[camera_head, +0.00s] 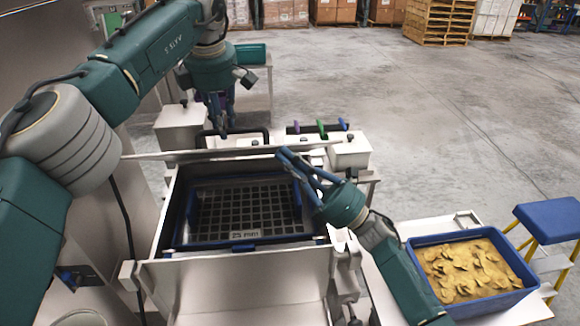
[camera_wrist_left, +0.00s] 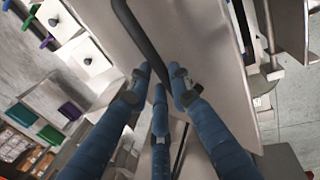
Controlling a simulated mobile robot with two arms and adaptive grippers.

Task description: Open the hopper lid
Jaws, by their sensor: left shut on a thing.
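The hopper lid (camera_head: 185,155) is a pale metal plate. It stands raised at the back of the hopper (camera_head: 240,272), seen almost edge-on. Its black handle (camera_head: 258,131) is on the far side. My left gripper (camera_head: 224,132) is shut on this handle. In the left wrist view the blue fingers of my left gripper (camera_wrist_left: 160,82) close around the black handle bar (camera_wrist_left: 136,28), beside the broad lid panel (camera_wrist_left: 205,45). My right gripper (camera_head: 284,156) has its blue fingertips at the lid's near side, above the hopper's back right; contact and finger opening are unclear.
Inside the hopper lies a dark grid with a blue frame (camera_head: 243,236) and a label. A blue crate (camera_head: 412,243) of yellowish pieces stands on a bench at the right. A blue stool (camera_head: 550,220) is beyond it. White boxes (camera_head: 350,152) with coloured scoops stand behind the lid.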

